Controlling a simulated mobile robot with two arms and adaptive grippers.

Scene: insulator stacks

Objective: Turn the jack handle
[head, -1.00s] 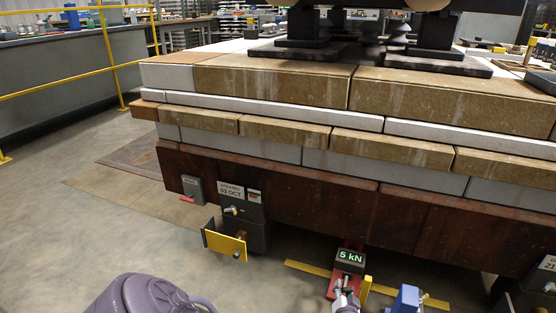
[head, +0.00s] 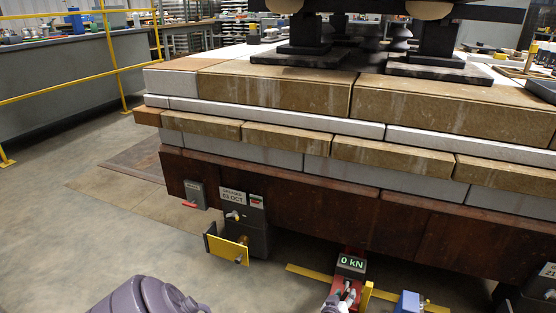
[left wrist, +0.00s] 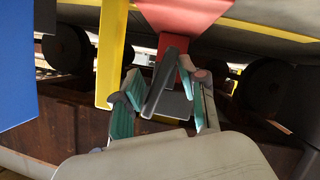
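The red jack (head: 343,285) stands on the floor under the front edge of the stack, with a dark display (head: 351,263) reading 0 kN. My left gripper (head: 338,302) is at the jack's front, low in the head view. In the left wrist view, the jack's red body (left wrist: 180,18) is at the top and the dark grey jack handle (left wrist: 172,88) hangs below it. The teal-padded fingers of my left gripper (left wrist: 165,95) stand on both sides of the handle, with gaps showing, so the gripper looks open. My right gripper is not in view.
A yellow post (left wrist: 111,52) and a blue block (left wrist: 16,62) stand left of the jack in the wrist view. The blue block also shows in the head view (head: 407,302). A box with a yellow plate (head: 227,249) hangs from the stack's front. Floor at left is free.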

